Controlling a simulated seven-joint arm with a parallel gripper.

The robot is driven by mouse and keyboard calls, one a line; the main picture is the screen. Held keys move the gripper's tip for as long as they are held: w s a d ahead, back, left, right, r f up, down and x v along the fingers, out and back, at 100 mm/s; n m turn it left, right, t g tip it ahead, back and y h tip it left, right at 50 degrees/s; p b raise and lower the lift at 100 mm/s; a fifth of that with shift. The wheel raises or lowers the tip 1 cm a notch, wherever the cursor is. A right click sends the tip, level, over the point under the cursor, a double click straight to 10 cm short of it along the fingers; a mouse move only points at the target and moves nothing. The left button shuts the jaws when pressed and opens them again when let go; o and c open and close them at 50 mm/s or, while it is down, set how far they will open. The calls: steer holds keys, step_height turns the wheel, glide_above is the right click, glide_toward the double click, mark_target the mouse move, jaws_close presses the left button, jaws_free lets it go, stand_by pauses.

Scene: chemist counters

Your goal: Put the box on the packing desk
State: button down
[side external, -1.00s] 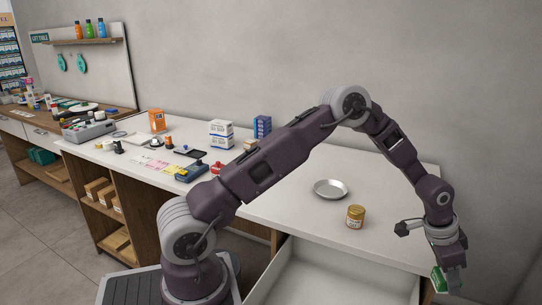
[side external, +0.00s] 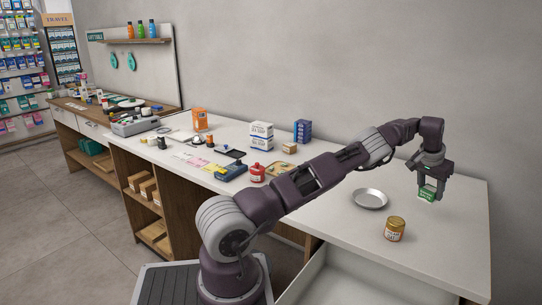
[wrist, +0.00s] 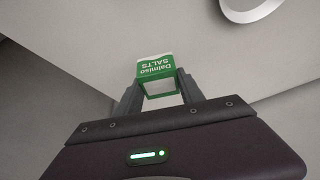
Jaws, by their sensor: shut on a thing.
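The box is small, green and white, and reads "Dalmiso SALTS" in the wrist view (wrist: 157,70). In the side view the box (side external: 427,195) hangs below my gripper (side external: 430,186), at the right end of the white counter (side external: 455,222). My gripper points down and is shut on the box, with one finger on each side of it in the wrist view (wrist: 158,92). How high the box is above the counter is hard to tell. A brown-topped desk (side external: 68,104) stands at the far left; I cannot tell which surface is the packing desk.
A metal dish (side external: 370,199) and a brown jar (side external: 395,229) stand left of the box. An open white drawer (side external: 350,280) juts out in front. A red bottle (side external: 257,172), white boxes (side external: 261,136) and blue boxes (side external: 302,131) crowd the counter further left.

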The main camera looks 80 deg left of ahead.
mark_target(424, 216)
steer(key=shift+a+r, duration=0.15)
steer(key=shift+r, duration=0.1)
step_height(424, 216, down, 8)
steer(key=shift+r, duration=0.1)
stand_by(0.4)
steer(key=c, duration=0.7)
jaws_free()
